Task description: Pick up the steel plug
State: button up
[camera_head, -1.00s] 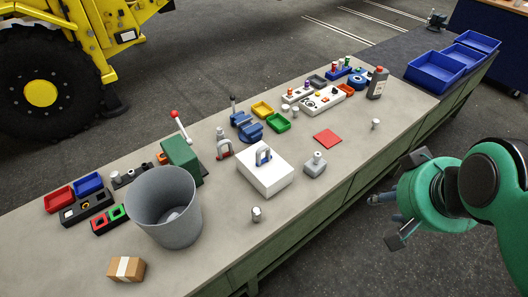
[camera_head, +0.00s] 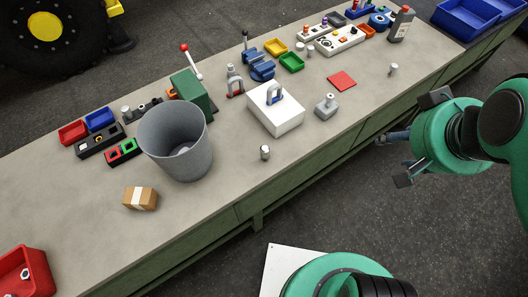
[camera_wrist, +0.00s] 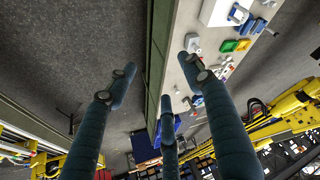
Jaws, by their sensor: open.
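Small steel cylinders that could be the steel plug stand on the bench. One (camera_head: 265,152) is near the front edge in front of the white box, and one (camera_head: 393,69) is further right. A small metal piece (camera_head: 26,273) also lies in a red tray at the lower left. I cannot tell which is the plug. My gripper (camera_head: 405,141) is open and empty, off the bench's front side at the right of the head view. In the wrist view my gripper (camera_wrist: 158,80) has its fingers spread, with floor and bench edge beyond.
The bench (camera_head: 225,195) holds a grey bucket (camera_head: 180,155), a white box (camera_head: 278,118) with a blue-grey shackle, a cardboard box (camera_head: 140,198) and a red tray (camera_head: 12,262). A grey block with a knob (camera_head: 326,109) and a red square (camera_head: 342,80) are at right. Bare bench lies around the front cylinder.

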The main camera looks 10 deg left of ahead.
jog(key=n+g+p, duration=0.3)
jog(key=n+g, duration=0.2)
jog(key=g, duration=0.1)
send_over(265, 148)
notch_tip(265, 148, down, 28)
jog(key=shift+f, duration=0.1)
jog(key=shift+b, duration=0.3)
jog(key=shift+f+b, duration=0.55)
jog(key=shift+f, duration=3.75)
jog(key=shift+f, duration=0.1)
